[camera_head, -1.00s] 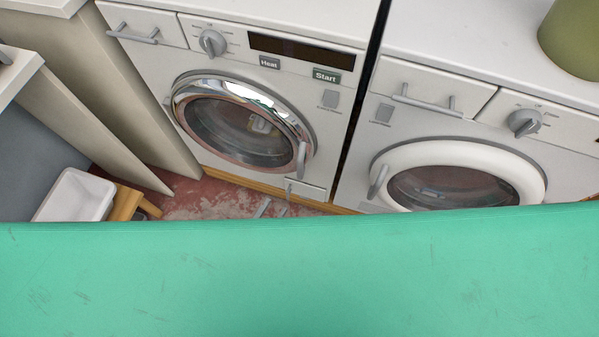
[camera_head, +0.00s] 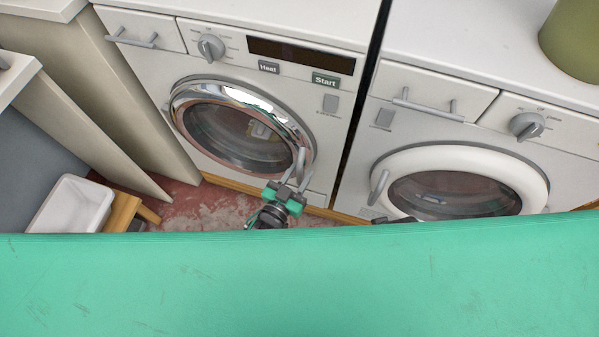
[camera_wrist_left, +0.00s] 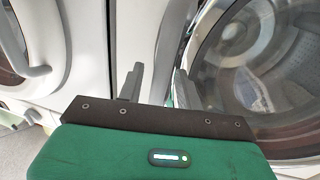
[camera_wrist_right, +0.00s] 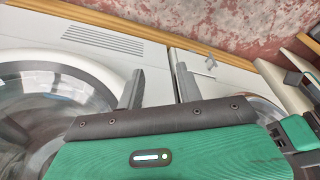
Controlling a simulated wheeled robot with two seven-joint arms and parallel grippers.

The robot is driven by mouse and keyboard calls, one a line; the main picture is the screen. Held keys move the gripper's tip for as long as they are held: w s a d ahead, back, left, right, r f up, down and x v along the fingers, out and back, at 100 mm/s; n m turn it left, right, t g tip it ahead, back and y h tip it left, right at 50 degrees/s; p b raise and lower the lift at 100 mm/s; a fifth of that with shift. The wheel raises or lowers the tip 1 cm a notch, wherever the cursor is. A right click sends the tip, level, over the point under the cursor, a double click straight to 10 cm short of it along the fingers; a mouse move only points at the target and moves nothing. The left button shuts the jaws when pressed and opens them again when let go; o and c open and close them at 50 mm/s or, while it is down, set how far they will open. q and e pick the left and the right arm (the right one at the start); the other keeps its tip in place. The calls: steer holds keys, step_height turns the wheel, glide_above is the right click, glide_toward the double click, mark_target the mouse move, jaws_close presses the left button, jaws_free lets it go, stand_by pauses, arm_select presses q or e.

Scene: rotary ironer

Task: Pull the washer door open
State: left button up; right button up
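Two front-loading machines stand side by side in the head view. The left one has a shut round door with a chrome ring (camera_head: 183,97), and its grey bar handle (camera_head: 301,158) is at the door's lower right. The right one has a shut door with a white ring (camera_head: 537,185) and a handle (camera_head: 377,187) on its left side. My left gripper (camera_head: 294,174) is open, its fingers at the lower end of the chrome door's handle; contact cannot be told. My right gripper (camera_wrist_right: 160,70) is open and empty in the right wrist view, near the machine fronts.
A green surface (camera_head: 300,285) fills the head view's foreground and hides the lower arms. A white basin (camera_head: 72,203) sits on a wooden stool (camera_head: 122,210) at the left, beside beige cabinet panels (camera_head: 135,115). A green container (camera_head: 572,40) stands on the right machine.

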arm_select(q)
steer(key=shift+w+d, duration=0.15)
steer(key=shift+w, duration=0.1)
jaws_close()
steer(key=shift+s, duration=0.1)
